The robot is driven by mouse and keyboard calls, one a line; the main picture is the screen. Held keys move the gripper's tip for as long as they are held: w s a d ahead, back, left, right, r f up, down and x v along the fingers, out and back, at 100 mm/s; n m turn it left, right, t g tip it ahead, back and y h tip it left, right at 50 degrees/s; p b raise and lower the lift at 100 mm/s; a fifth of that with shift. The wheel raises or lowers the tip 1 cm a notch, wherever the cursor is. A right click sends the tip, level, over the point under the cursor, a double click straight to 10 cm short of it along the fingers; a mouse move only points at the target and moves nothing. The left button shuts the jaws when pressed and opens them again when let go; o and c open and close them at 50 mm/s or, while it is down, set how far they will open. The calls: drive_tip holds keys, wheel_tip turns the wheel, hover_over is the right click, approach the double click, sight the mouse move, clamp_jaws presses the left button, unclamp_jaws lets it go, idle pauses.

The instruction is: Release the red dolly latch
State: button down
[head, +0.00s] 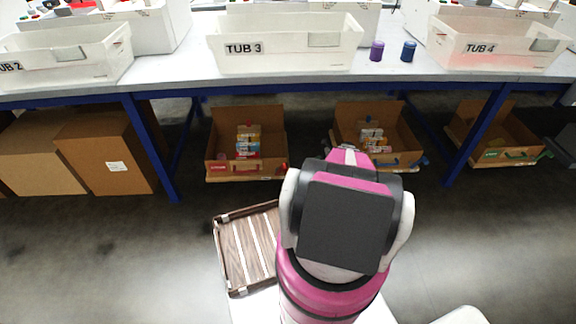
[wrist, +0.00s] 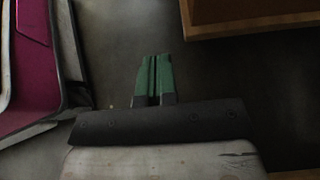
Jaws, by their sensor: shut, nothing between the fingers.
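A cardboard box with a red label (head: 218,168) and a small red part (head: 282,166) at its front right sits under the table in the head view. It rests on a thin pale base; I cannot tell whether the small red part is the dolly latch. My gripper (wrist: 154,78) shows in the wrist view, its green fingers shut with nothing between them, over dark floor. A brown wooden edge (wrist: 250,22) lies to its upper right, apart from the fingers. No red latch can be made out in the wrist view. My arm hides the gripper in the head view.
A box with a blue handle (head: 388,161) and one with a green handle (head: 516,155) stand further right. Blue table legs (head: 150,150) flank the boxes. Closed brown cartons (head: 105,150) stand left. A slatted wooden tray (head: 245,250) is beside my arm. Bare floor lies between.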

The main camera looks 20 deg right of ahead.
drive_tip(key=shift+a, duration=0.15)
drive_tip(key=a+r+x, duration=0.1)
drive_tip(key=r+x, duration=0.1)
drive_tip(key=x, duration=1)
drive_tip(key=shift+w+a, duration=0.25)
drive_tip(key=shift+a, duration=0.05)
drive_tip(key=shift+r, duration=0.1)
